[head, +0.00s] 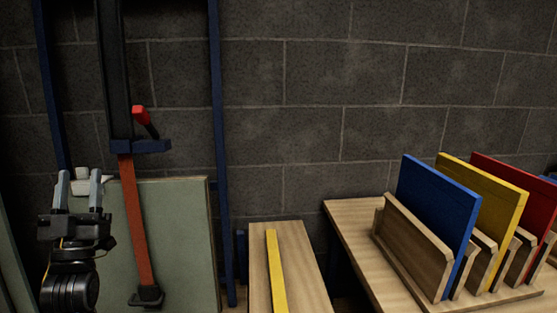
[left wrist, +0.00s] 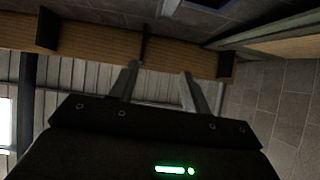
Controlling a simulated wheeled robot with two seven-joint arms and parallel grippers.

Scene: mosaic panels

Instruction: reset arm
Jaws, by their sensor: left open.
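My left gripper (head: 79,189) is raised at the lower left of the head view, fingers pointing up. Its two grey fingers are apart with nothing between them. In the left wrist view the left gripper (left wrist: 160,82) also shows open and empty, against a far wall and a wooden beam. My right gripper is not in either view.
Blue, yellow and red panels (head: 437,213) stand in a wooden rack (head: 412,250) on a wooden table (head: 350,218) at right. A yellow strip (head: 276,270) lies on a narrow wooden bench (head: 257,265). A grey-green board (head: 178,240) and blue-framed stand (head: 218,150) are behind my left gripper.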

